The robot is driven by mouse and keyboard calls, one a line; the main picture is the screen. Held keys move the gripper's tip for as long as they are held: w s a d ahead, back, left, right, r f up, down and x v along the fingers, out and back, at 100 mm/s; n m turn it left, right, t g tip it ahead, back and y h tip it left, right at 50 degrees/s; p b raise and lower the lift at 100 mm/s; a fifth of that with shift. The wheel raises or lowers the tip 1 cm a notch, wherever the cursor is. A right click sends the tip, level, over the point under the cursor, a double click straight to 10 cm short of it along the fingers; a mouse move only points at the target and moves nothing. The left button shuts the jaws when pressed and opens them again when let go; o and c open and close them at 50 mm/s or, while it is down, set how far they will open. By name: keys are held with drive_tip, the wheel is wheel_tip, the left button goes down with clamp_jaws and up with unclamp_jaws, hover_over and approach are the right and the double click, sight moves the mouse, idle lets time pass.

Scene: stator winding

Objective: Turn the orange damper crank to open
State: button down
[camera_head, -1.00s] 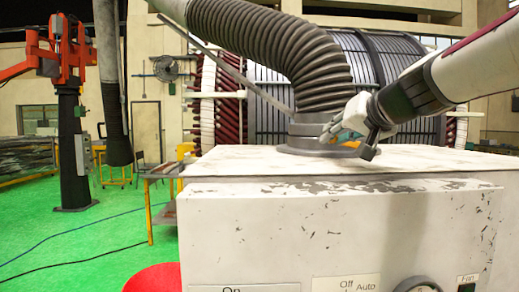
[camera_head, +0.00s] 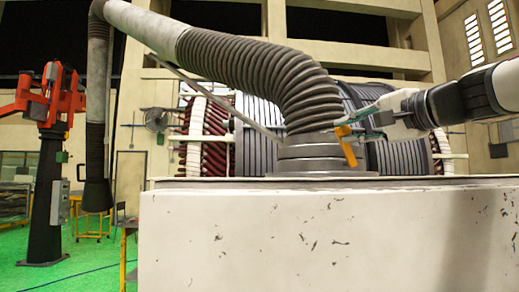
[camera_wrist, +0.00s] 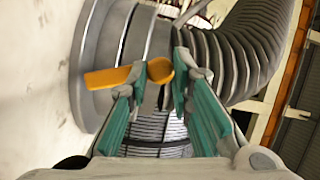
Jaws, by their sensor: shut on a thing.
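The orange damper crank (camera_head: 346,145) sits at the grey collar (camera_head: 310,153) where the ribbed duct meets the cabinet top. In the head view its arm slants downward from my gripper (camera_head: 362,124). In the wrist view the crank (camera_wrist: 112,78) extends left from its rounded end, across the collar (camera_wrist: 128,45). My gripper (camera_wrist: 160,76), with green finger pads, is shut on the crank near that rounded end. The crank's pivot is hard to make out.
The ribbed duct (camera_head: 265,75) arches up and left from the collar. The pale scuffed cabinet (camera_head: 320,235) fills the foreground. A large coiled stator (camera_head: 255,150) stands behind, and an orange robot arm (camera_head: 50,95) on a dark post is at the left.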

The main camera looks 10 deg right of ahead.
drive_tip(key=shift+d+m+t+b, duration=0.4)
drive_tip(key=shift+d+m+b, duration=0.35)
drive_tip(key=shift+m, duration=0.25)
drive_tip(key=shift+d+m+t+b, duration=0.4)
drive_tip(key=shift+d+m+b, duration=0.15)
drive_tip(key=shift+m+b, duration=0.35)
drive_tip(key=c, duration=1.4)
unclamp_jaws()
drive_tip(key=shift+d, duration=0.1)
drive_tip(key=v, duration=1.2)
drive_tip(key=shift+w+d+f, duration=0.1)
drive_tip(key=shift+f, duration=0.05)
